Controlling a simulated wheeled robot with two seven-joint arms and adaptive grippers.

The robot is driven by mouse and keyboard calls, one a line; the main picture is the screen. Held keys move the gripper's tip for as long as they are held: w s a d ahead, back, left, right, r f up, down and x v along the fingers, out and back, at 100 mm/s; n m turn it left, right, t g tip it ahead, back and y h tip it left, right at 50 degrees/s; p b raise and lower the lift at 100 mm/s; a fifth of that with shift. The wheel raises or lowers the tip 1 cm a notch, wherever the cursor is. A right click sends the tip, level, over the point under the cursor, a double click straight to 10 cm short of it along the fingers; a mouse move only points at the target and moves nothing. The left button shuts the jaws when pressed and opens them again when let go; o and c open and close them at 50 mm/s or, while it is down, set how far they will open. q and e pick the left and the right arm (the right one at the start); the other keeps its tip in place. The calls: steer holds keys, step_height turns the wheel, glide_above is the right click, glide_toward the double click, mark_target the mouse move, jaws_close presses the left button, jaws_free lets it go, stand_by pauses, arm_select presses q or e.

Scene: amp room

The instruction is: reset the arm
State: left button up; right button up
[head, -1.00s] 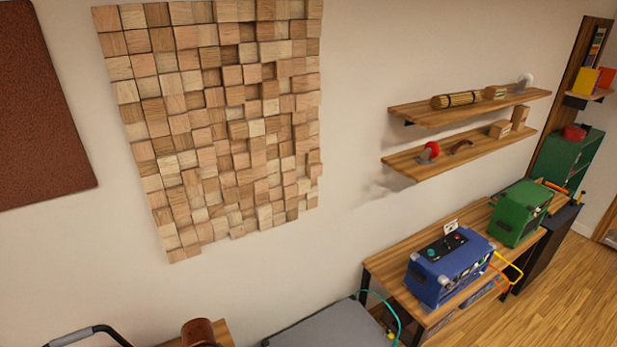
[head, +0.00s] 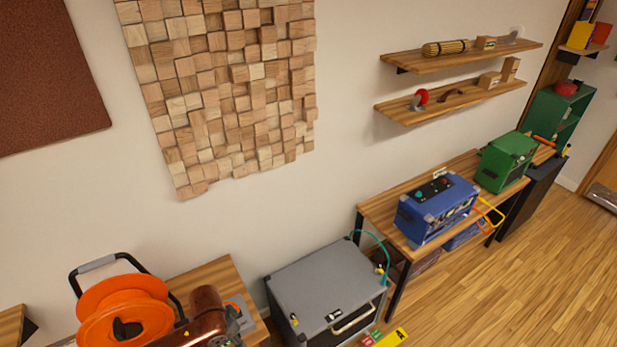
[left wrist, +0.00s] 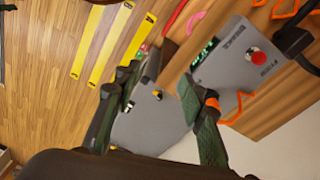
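My left gripper (left wrist: 158,90) shows in the left wrist view with its two dark green fingers spread apart. It is open, and nothing is held between the fingertips. The grey top of a cabinet (left wrist: 150,122) shows beyond and between the fingers.
In the head view, an orange reel (head: 125,308) is at lower left by a wooden table (head: 215,275). A grey cabinet (head: 325,270) stands right of it. A workbench (head: 385,208) carries a blue amp (head: 437,205) and a green amp (head: 503,162). Open wooden floor (head: 540,265) lies at right.

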arm_select(q)
steer(key=s+d+f+n+t+h, duration=0.1)
steer(key=s+d+f+t+h, duration=0.1)
steer(key=s+d, duration=0.2)
steer(key=s+a+f+n+t+y, duration=0.15)
steer(key=s+a+n+y, duration=0.4)
steer(key=s+a, duration=1.05)
step_height(320, 180, down, 36)
steer(key=g+h+b, duration=0.2)
steer(key=b, duration=0.5)
steer(key=s+f+b, duration=0.3)
steer(key=s+f, duration=0.7)
steer(key=f, duration=0.2)
steer(key=s+f+g+b, duration=0.1)
steer(key=s+f+b, duration=0.2)
steer(key=s+f, duration=0.7)
step_height(320, 180, down, 3)
steer(key=shift+d+r, duration=0.15)
steer(key=shift+d, duration=0.25)
arm_select(e)
step_height(320, 180, down, 13)
steer(key=s, duration=0.2)
steer(key=shift+s+f, duration=0.15)
steer(key=shift+s, duration=0.1)
arm_select(q)
steer(key=shift+c, duration=0.4)
arm_select(e)
steer(key=shift+d, duration=0.1)
steer(key=shift+c, duration=0.4)
